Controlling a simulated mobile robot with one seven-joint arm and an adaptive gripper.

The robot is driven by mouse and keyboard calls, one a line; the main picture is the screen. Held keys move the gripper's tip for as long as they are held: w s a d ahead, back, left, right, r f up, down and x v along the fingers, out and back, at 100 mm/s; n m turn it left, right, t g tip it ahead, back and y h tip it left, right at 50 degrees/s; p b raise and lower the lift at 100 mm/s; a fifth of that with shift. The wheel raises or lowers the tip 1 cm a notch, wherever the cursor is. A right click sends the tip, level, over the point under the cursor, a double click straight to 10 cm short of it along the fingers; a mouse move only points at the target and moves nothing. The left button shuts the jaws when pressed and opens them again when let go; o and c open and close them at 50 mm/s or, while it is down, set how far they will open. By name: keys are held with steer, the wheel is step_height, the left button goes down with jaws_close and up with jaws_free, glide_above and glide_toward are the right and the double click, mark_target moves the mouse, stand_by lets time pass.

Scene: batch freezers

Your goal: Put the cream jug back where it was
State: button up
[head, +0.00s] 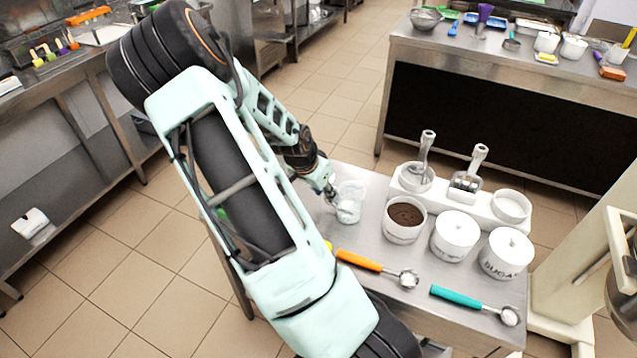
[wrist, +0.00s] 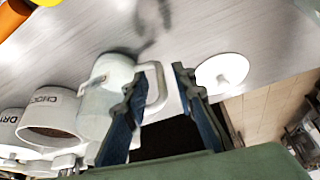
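The cream jug (head: 351,196) is a pale, translucent jug on the steel table, at its left end in the head view. In the wrist view the jug (wrist: 103,88) shows with its squared handle turned towards my fingers. My gripper (wrist: 158,78) has its two dark fingers apart, with the outer bar of the handle between them. A gap seems to show beside the bar, so I see no firm grip. In the head view my gripper (head: 334,195) is at the jug's near left side. A white disc (wrist: 222,72) lies on the table to the right of my fingers.
Behind is a white holder (head: 462,199) with scoops. Orange (head: 375,266) and teal (head: 470,302) scoops lie in front.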

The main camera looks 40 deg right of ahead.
steer(key=p+v, duration=0.1)
steer(key=v, duration=1)
steer(key=shift+p, duration=0.3)
steer(key=shift+a, duration=0.15)
